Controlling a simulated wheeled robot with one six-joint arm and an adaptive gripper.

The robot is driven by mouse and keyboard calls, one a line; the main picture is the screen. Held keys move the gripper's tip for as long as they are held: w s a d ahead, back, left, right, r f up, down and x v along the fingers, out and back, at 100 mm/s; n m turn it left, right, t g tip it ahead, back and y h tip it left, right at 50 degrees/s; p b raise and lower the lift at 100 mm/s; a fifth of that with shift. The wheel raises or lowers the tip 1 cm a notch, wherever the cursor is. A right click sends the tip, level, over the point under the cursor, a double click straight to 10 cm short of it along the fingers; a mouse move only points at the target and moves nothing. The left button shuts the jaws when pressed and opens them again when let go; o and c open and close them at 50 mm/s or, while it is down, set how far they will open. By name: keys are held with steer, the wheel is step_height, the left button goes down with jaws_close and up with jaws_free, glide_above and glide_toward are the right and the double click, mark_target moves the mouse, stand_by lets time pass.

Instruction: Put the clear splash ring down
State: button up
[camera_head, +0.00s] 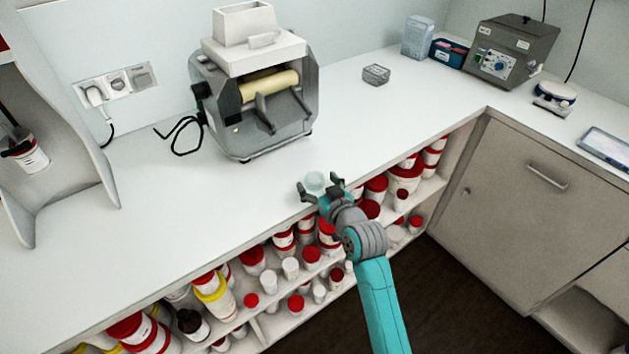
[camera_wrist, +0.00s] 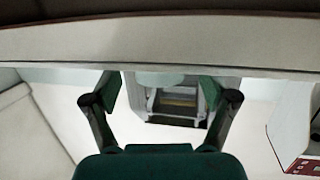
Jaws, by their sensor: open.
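The clear splash ring (camera_head: 315,182) is a small, pale, see-through ring at the front edge of the white counter (camera_head: 375,130) in the head view. My gripper (camera_head: 321,187) is around it, with a dark finger on each side. The fingers are spread open. I cannot tell whether the ring rests on the counter or whether a finger touches it. In the wrist view my gripper (camera_wrist: 160,97) shows two open fingers, and a pale greenish shape (camera_wrist: 160,79) between their tips looks like the ring, partly cut off by a pale band.
The roller mill (camera_head: 255,85) stands behind my gripper on the counter. A small wire basket (camera_head: 376,74) lies to its right. A grey instrument (camera_head: 511,50) and a small round-topped device (camera_head: 554,96) stand at the back right. Red-lidded jars (camera_head: 405,175) fill the shelves below. Counter around the basket is clear.

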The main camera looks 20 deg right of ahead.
steer(key=shift+x, duration=1.1)
steer(key=c, duration=1)
steer(key=shift+r, duration=0.1)
